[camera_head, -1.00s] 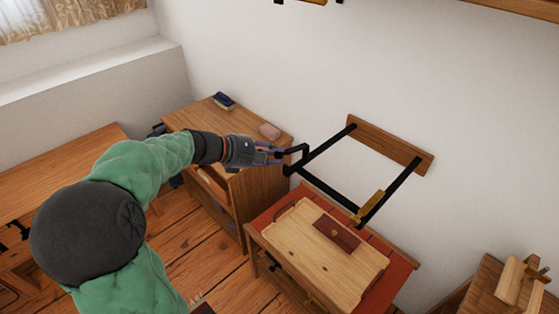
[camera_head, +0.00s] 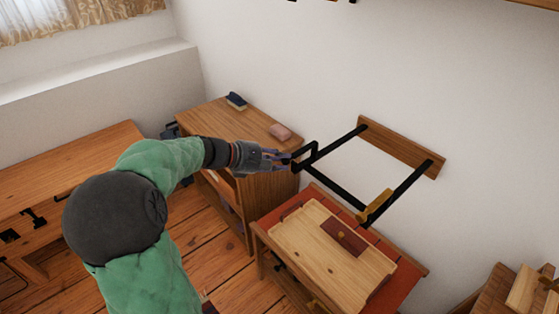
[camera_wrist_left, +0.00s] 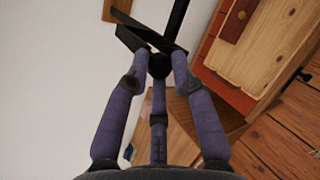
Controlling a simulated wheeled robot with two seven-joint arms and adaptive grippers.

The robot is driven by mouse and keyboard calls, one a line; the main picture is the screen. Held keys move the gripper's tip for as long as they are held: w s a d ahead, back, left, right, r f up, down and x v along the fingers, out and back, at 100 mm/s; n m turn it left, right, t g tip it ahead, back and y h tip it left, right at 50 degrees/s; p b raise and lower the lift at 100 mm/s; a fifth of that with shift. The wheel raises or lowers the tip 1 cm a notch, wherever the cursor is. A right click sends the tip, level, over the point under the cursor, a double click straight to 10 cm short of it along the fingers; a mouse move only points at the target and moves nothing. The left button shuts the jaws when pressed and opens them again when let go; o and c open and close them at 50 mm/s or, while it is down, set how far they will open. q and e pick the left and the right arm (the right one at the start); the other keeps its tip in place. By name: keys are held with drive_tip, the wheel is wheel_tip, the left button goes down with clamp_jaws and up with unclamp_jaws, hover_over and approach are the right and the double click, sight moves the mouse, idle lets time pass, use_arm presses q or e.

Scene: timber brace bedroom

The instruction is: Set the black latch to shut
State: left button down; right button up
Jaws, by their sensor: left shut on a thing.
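The black latch (camera_head: 313,148) is at the front left corner of a wall bracket with black arms (camera_head: 336,149). In the head view it is a small angled black handle. My left gripper (camera_head: 288,160) comes in from the left and is shut on the latch's near end. In the left wrist view the fingers (camera_wrist_left: 159,72) close around a dark knob, with the flat black latch (camera_wrist_left: 150,38) just beyond. The fingers hide part of the knob. My right gripper is not in view.
A yellow latch (camera_head: 376,204) sits on the bracket's other arm. The wooden mounting board (camera_head: 400,147) is on the wall. Below is a small red-topped table (camera_head: 408,278) with a wooden board (camera_head: 330,250). A wooden cabinet (camera_head: 215,119) stands behind my gripper.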

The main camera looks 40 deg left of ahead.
use_arm(q)
drive_tip(key=shift+s+d+f+g, duration=0.1)
drive_tip(key=shift+f+g, duration=0.05)
drive_tip(key=shift+f, duration=0.4)
drive_tip(key=shift+s+d+f+g, duration=0.1)
drive_tip(key=shift+f+g, duration=0.05)
drive_tip(key=shift+f, duration=0.35)
drive_tip(key=c, duration=1.2)
unclamp_jaws()
drive_tip(key=shift+c, duration=0.2)
drive_tip(key=shift+o, duration=0.9)
drive_tip(key=shift+a, duration=0.1)
drive_tip(key=shift+r, duration=0.15)
drive_tip(key=v, duration=1.2)
drive_tip(key=shift+w, duration=0.1)
